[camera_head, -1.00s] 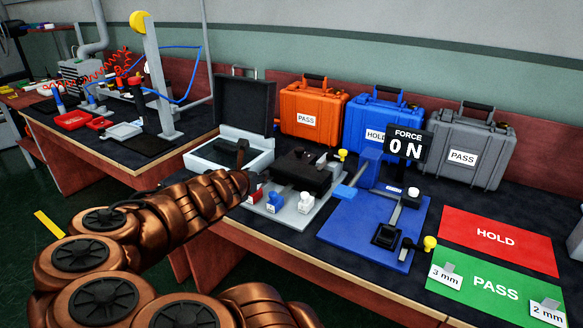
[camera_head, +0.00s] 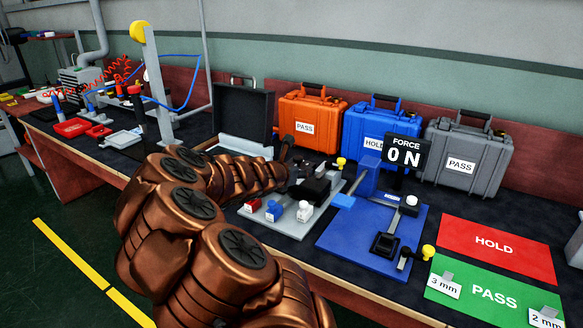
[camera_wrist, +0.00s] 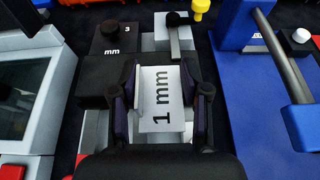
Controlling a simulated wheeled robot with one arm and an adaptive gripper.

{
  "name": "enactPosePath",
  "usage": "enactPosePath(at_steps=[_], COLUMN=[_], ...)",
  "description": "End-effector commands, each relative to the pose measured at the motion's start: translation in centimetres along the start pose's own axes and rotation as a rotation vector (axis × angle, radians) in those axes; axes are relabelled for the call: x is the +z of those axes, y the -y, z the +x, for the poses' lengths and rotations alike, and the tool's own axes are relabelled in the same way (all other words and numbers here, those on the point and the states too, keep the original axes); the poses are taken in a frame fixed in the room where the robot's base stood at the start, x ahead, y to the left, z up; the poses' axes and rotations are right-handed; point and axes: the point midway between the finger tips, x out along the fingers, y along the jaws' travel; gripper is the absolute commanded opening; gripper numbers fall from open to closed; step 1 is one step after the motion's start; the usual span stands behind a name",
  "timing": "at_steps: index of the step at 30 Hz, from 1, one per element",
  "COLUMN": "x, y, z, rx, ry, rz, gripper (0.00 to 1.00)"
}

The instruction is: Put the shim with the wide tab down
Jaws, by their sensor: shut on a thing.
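A shim with a wide white tab marked "1 mm" (camera_wrist: 160,108) is between the two dark fingers of my gripper (camera_wrist: 161,92) in the wrist view. The fingers are shut on the tab's sides. The shim's far end is not clear to see. In the head view my gripper (camera_head: 308,180) is small and dark, over the grey fixture plate (camera_head: 272,222), and the shim is hidden there. I cannot tell whether the shim touches the fixture. Two more tabbed shims, marked "3 mm" (camera_head: 444,286) and "2 mm" (camera_head: 545,318), lie on the green PASS mat (camera_head: 494,295).
A blue force stand (camera_head: 338,240) with a display reading "0 N" (camera_head: 406,150) stands right of the fixture. Red, blue and white blocks sit along the fixture's front. A red HOLD mat (camera_head: 495,243) lies behind the PASS mat. Orange, blue and grey cases line the wall.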

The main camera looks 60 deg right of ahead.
Motion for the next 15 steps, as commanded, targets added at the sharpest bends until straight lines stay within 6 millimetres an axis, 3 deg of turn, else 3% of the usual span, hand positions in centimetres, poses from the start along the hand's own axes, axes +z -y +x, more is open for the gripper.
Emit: enactPosePath(at_steps=[15], x=[1.3], y=[-5.3], z=[4.9], rx=[0.004], ry=[-0.003], rz=[0.002], gripper=[0.12])
